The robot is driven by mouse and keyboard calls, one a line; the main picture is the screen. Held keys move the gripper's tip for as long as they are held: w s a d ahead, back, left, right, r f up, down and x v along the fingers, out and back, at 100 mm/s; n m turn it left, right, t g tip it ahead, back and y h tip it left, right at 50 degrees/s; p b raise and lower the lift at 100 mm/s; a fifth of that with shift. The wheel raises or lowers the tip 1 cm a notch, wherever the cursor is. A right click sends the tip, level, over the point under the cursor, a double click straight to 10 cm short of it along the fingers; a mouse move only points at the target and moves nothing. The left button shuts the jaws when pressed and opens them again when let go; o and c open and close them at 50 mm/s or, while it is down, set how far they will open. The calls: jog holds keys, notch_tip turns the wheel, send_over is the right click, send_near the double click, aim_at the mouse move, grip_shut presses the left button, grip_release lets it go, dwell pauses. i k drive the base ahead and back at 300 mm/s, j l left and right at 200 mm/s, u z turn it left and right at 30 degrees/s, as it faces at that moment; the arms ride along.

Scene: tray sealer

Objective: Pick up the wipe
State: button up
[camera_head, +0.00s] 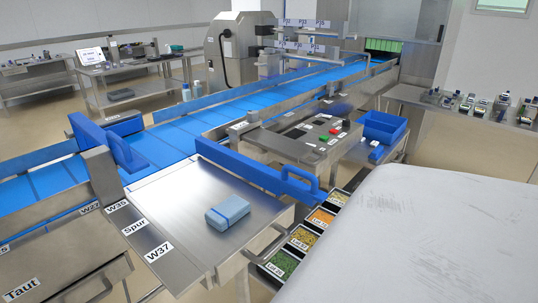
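A light blue block-shaped item (228,212), which looks like the wipe, lies flat on a steel table plate (165,205) in the head view. It has a darker blue band along its lower edge, and nothing touches it from above. Whether it is one folded wipe or a pack, I cannot tell. My gripper is not in view.
A blue guard bar (255,172) runs behind the plate. A blue conveyor (200,125) passes beyond it. Labelled bins (283,262) of coloured pieces stand right of the plate. A blue crate (383,127) stands farther back. A large pale surface covers the lower right.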

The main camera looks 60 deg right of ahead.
aim_at(225, 214)
jog(key=z, duration=1.15)
jog(key=u, duration=1.75)
jog(key=z, duration=1.75)
jog(key=i+j+u, duration=0.25)
jog(key=k+j, duration=0.05)
